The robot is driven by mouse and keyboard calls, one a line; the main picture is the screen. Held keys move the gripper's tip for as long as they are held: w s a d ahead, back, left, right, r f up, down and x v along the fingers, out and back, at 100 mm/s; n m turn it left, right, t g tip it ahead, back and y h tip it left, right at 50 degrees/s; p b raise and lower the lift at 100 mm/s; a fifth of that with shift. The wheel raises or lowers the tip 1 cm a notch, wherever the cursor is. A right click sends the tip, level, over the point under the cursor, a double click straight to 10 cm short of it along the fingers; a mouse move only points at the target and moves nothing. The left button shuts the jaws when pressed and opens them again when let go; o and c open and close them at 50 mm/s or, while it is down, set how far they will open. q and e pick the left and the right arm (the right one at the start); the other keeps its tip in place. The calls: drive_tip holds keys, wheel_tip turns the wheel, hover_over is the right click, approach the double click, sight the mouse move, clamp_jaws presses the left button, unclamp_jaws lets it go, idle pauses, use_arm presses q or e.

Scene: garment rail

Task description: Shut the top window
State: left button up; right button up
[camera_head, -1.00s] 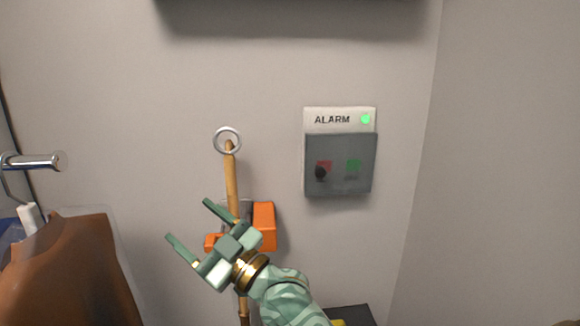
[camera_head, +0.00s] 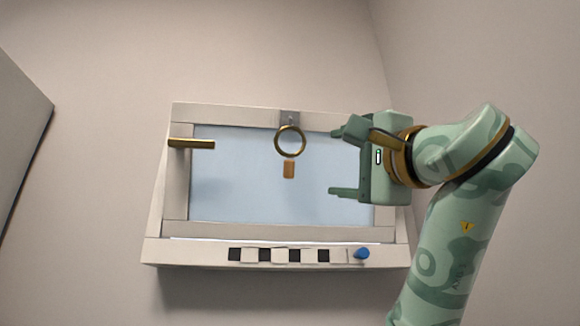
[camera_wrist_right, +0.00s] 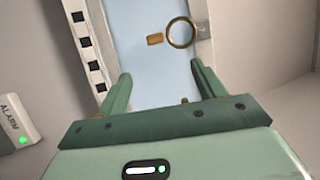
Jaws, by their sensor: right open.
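The top window (camera_head: 178,205) has a white frame around a pale blue pane. A brass ring (camera_head: 277,140) hangs from a grey bracket at its top edge, with a small orange-brown tag (camera_head: 289,170) below. My right gripper (camera_head: 337,162) is open and empty, to the right of the ring and apart from it, in front of the window's right side. In the right wrist view the ring (camera_wrist_right: 168,33) and the tag (camera_wrist_right: 155,39) show beyond the open fingers (camera_wrist_right: 160,76). How far the window stands open is hard to tell. My left gripper is out of view.
A brass bar (camera_head: 191,144) sticks out at the window's left side. The sill (camera_head: 215,255) carries black and white squares and a blue knob (camera_head: 362,253). The alarm box (camera_wrist_right: 14,122) shows at the left in the right wrist view. A wall closes the right side.

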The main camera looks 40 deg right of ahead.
sight(292, 165)
drive_tip(key=p+x, duration=0.6)
drive_tip(key=x, duration=0.9)
drive_tip(key=shift+w+a, duration=0.15)
drive_tip(key=shift+w, duration=0.6)
